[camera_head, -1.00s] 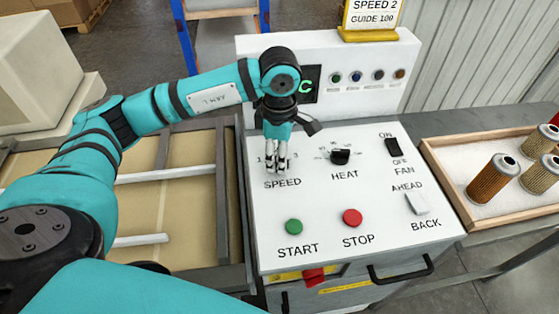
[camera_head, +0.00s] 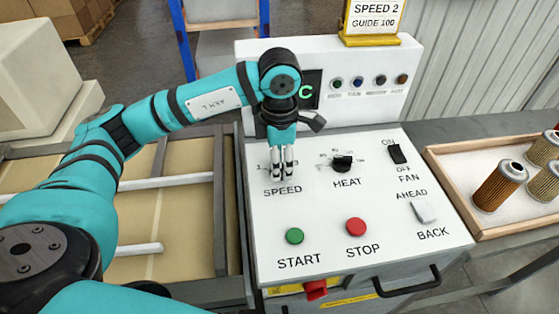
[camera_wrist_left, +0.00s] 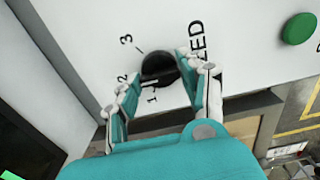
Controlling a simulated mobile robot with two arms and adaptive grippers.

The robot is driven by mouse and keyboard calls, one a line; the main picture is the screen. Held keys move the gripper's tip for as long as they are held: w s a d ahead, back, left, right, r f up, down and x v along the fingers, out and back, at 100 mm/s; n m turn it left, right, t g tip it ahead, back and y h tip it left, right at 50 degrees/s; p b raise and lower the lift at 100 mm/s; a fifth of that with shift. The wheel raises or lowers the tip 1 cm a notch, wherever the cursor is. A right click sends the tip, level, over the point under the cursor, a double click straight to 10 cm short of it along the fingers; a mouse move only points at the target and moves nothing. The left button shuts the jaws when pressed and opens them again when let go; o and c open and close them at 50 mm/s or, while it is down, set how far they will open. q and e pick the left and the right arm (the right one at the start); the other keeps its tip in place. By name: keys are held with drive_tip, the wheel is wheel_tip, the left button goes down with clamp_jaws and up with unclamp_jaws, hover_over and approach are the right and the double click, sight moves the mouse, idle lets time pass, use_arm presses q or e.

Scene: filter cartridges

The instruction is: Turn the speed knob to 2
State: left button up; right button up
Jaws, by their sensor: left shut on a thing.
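The black speed knob (camera_wrist_left: 159,67) sits on the white panel above the SPEED label, with marks 1, 2 and 3 around it in the left wrist view. My left gripper (camera_head: 283,172) points down over it in the head view and hides it there. In the wrist view the fingers of my left gripper (camera_wrist_left: 158,85) are on either side of the knob, shut on it. I cannot tell which number the knob points to. A yellow-framed sign (camera_head: 374,17) reads SPEED 2, GUIDE 100. My right gripper is not in view.
Close by on the panel are the black HEAT knob (camera_head: 343,164), green START button (camera_head: 295,236), red STOP button (camera_head: 356,227), FAN switch (camera_head: 397,154) and AHEAD/BACK switch (camera_head: 424,212). A wooden tray (camera_head: 455,198) with filter cartridges (camera_head: 499,186) stands at right.

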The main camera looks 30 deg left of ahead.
use_arm(q)
drive_tip(key=o, duration=1.2)
wheel_tip(320, 180, up, 12)
drive_tip(key=shift+r, duration=0.1)
